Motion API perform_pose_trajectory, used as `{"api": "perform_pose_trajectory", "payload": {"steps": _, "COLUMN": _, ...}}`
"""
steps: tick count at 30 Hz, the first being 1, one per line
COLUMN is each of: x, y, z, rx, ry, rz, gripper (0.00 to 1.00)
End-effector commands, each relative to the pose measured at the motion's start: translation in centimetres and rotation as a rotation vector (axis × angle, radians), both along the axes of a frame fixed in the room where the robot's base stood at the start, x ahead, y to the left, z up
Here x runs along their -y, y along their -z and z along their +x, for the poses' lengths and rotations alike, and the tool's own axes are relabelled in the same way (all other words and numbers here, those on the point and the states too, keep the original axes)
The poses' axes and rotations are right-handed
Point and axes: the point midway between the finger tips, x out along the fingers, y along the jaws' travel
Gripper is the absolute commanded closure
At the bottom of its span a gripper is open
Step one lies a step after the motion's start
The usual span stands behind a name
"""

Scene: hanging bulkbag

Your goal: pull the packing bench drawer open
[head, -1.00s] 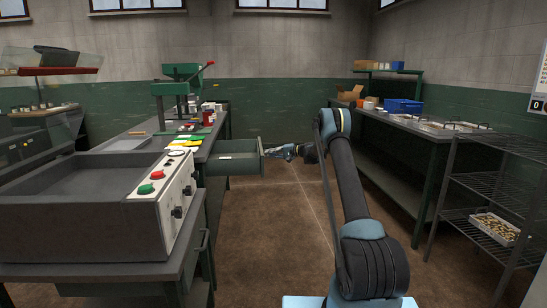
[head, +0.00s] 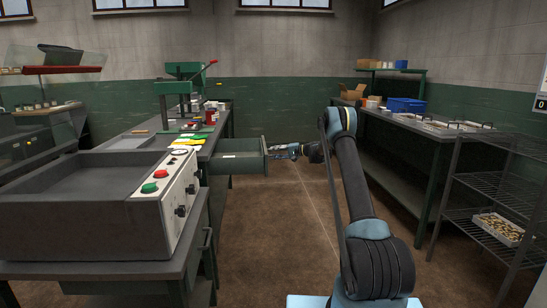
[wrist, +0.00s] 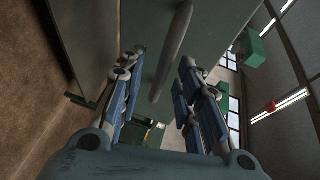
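The dark green drawer (head: 236,166) sticks out to the right from the left-hand bench (head: 172,150), with its inside partly visible in the head view. My gripper (head: 280,152) is at the drawer's front, on its right side. In the wrist view, the grey bar handle (wrist: 172,50) runs across the green drawer front (wrist: 110,28). It lies between the two fingers of my gripper (wrist: 161,62). The fingers are apart, with gaps visible on both sides of the bar. The handle is too small to make out in the head view.
A control box with coloured buttons (head: 90,215) stands on the near left bench. A long bench (head: 400,125) and a wire rack (head: 490,205) stand on the right. The brown floor (head: 285,220) between is clear apart from my arm.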

Motion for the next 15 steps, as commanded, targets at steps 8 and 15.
{"api": "perform_pose_trajectory", "payload": {"steps": 8, "x": 4.6, "y": -0.8, "z": -1.1, "rx": 0.0, "ry": 0.002, "rz": 0.0, "gripper": 0.69}}
{"api": "perform_pose_trajectory", "payload": {"steps": 15, "x": 8.5, "y": -1.5, "z": -2.1, "rx": -0.001, "ry": -0.001, "rz": -0.001, "gripper": 0.69}}
